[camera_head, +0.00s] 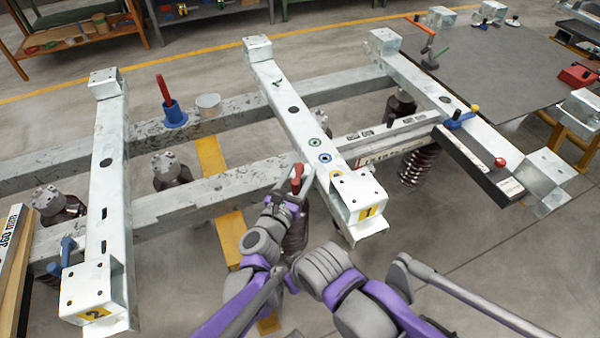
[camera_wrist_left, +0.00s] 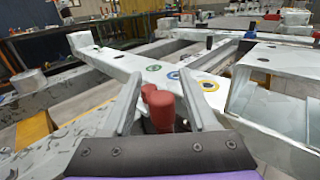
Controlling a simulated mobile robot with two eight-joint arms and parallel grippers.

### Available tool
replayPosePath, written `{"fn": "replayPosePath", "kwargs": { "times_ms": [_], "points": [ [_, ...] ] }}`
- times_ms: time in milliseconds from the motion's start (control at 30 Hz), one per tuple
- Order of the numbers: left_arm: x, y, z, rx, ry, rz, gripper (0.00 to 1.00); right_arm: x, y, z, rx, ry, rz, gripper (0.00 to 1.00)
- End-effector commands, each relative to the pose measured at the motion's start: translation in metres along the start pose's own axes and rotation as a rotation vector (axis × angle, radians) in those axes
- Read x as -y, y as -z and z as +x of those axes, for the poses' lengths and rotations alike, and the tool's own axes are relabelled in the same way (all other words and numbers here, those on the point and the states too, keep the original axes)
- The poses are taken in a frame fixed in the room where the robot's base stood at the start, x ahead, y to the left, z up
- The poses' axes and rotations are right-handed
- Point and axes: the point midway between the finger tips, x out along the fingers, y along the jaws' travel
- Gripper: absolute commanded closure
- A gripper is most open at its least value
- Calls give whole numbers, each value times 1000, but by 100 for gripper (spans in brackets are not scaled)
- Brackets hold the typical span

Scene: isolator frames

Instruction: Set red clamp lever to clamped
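A red lever (camera_head: 297,171) stands at the near side of the middle white crossbeam (camera_head: 291,98), beside its yellow-marked end block. My left gripper (camera_head: 286,198) is at this lever. In the left wrist view the lever's rounded red knob (camera_wrist_left: 160,108) sits between the two spread grey fingers, with gaps seen on both sides. The left gripper (camera_wrist_left: 160,78) is open around it. The lever's base is mostly hidden behind the fingers and palm. My right arm is at the lower middle of the head view; its fingertips cannot be made out clearly.
A red-handled tool stands in a blue holder (camera_head: 174,117) on the rear rail, next to a pale cup (camera_head: 207,105). A blue lever (camera_head: 460,120) and red knob (camera_head: 499,162) are on the right. Beams and spring units surround my arms. Floor shows between the rails.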

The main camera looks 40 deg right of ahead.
Motion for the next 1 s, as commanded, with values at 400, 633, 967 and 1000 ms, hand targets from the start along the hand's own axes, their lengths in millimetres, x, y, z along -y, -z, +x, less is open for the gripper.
{"fn": "replayPosePath", "kwargs": {
  "times_ms": [400, 633, 967, 1000],
  "points": [
    [-1, 0, -33, -1, -3, 1, 42, 0, 0, -1, 0, 0, 0, 100],
    [0, 0, -79, 0, -1, 1, 42, 0, 1, -2, -1, 0, 0, 100],
    [0, 0, -108, 0, 0, 0, 42, 0, 1, -3, -1, 0, 0, 100],
    [0, 0, -108, 0, 0, 0, 42, 0, 1, -3, -1, 0, 0, 100]
  ]
}}
